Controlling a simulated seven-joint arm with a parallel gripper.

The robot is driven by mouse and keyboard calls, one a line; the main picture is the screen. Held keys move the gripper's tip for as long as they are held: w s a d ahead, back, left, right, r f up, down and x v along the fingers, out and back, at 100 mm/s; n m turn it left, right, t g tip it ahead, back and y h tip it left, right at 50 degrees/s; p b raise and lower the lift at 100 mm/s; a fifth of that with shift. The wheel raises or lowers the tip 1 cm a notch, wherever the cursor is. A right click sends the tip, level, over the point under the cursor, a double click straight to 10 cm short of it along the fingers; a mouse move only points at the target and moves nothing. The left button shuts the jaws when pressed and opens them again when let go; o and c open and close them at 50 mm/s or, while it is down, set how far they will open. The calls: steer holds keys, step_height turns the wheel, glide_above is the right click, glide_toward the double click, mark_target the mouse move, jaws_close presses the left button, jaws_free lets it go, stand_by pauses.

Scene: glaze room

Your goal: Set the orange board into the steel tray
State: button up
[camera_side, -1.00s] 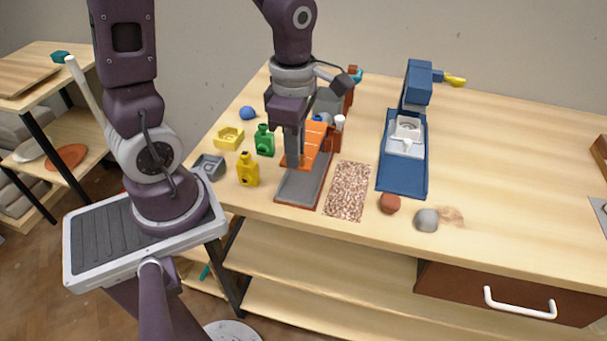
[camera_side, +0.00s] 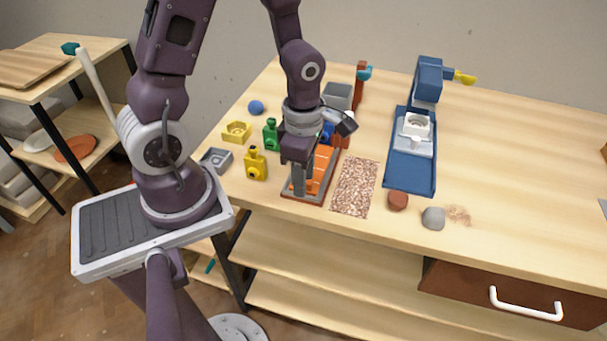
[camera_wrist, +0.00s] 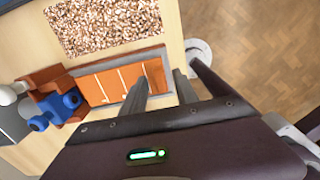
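The orange board (camera_side: 322,160), marked with thin pale lines, lies along the steel tray (camera_side: 327,187). In the wrist view the board (camera_wrist: 108,84) appears within the tray's grey rim (camera_wrist: 120,62). I cannot tell whether it rests fully on the floor of the tray. My gripper (camera_side: 301,192) points down at the front end of the board. In the wrist view my gripper's fingers (camera_wrist: 161,76) stand apart with the board's end between them, and it seems shut on it. The fingers hide part of the board and the near rim.
A speckled mat (camera_side: 356,187) lies right of the tray. Yellow (camera_side: 256,164) and green (camera_side: 270,134) bottle-like pieces stand to the left. A brown block with a blue knob (camera_wrist: 68,101) is at the tray's far end. A blue stand (camera_side: 410,165) is farther right; the right side of the tabletop is clear.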

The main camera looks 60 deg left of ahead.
step_height(320, 180, up, 12)
steer(key=s+d+r+m+t, duration=0.1)
steer(key=s+r+m, duration=0.3)
steer(key=m, duration=0.9)
steer(key=s+d+r+m+t, duration=0.2)
steer(key=s+r+m+t, duration=0.2)
steer(key=m, duration=1)
steer(key=shift+s+r+t, duration=0.15)
steer(key=shift+r+t, duration=0.15)
steer(key=shift+r, duration=0.6)
